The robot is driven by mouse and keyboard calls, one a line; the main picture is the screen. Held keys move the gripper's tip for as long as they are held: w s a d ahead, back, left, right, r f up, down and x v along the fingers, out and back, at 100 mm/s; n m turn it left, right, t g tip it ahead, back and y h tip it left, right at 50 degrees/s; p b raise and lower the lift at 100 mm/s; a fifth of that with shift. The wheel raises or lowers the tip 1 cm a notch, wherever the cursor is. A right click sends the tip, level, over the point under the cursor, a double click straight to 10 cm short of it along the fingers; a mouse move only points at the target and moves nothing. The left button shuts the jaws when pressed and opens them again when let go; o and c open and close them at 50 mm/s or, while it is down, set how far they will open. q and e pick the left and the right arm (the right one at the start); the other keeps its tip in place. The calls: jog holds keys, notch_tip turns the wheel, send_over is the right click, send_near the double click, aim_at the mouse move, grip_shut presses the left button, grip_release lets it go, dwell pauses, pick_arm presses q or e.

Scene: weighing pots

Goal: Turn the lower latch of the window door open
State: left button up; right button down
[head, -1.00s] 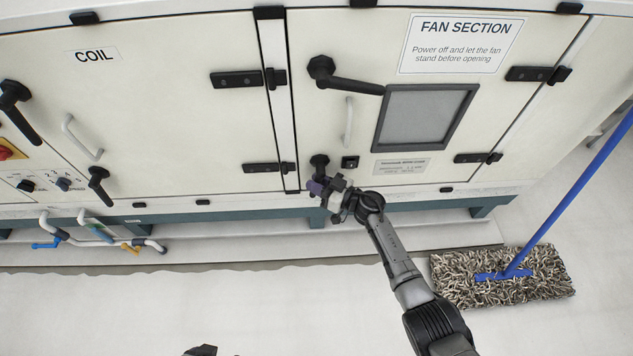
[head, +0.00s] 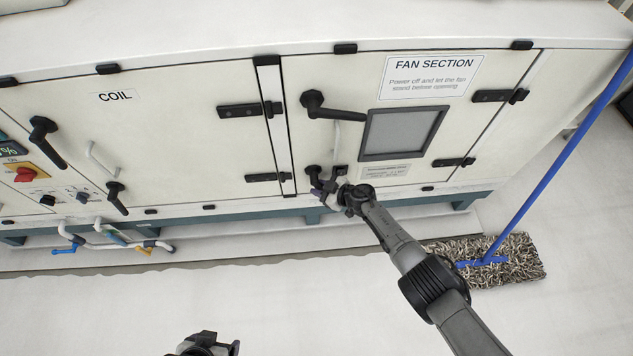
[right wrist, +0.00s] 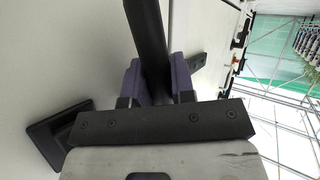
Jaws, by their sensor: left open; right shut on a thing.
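The window door (head: 290,140) is the panel marked FAN SECTION, with a grey window (head: 404,133), and it is closed. Its upper latch (head: 312,103) has its black lever pointing right. Its lower latch (head: 312,173) shows its black hub; most of its lever is hidden by my right gripper (head: 324,188), just below and right of the hub. In the right wrist view, the purple fingers are shut around the black lever (right wrist: 147,35). My left gripper (head: 208,346) is open and empty at the bottom edge, away from the cabinet.
The COIL door (head: 180,140) with its own latches is to the left. A control panel (head: 30,175) and pipes with coloured valves (head: 110,240) are further left.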

jog(key=shift+d+r+h+p, duration=0.15)
jog(key=shift+r+h+p, duration=0.05)
jog(key=shift+h+p, duration=0.25)
jog(key=shift+f, duration=0.1)
jog(key=c, duration=1.2)
grip_release()
jog(key=shift+c, duration=0.2)
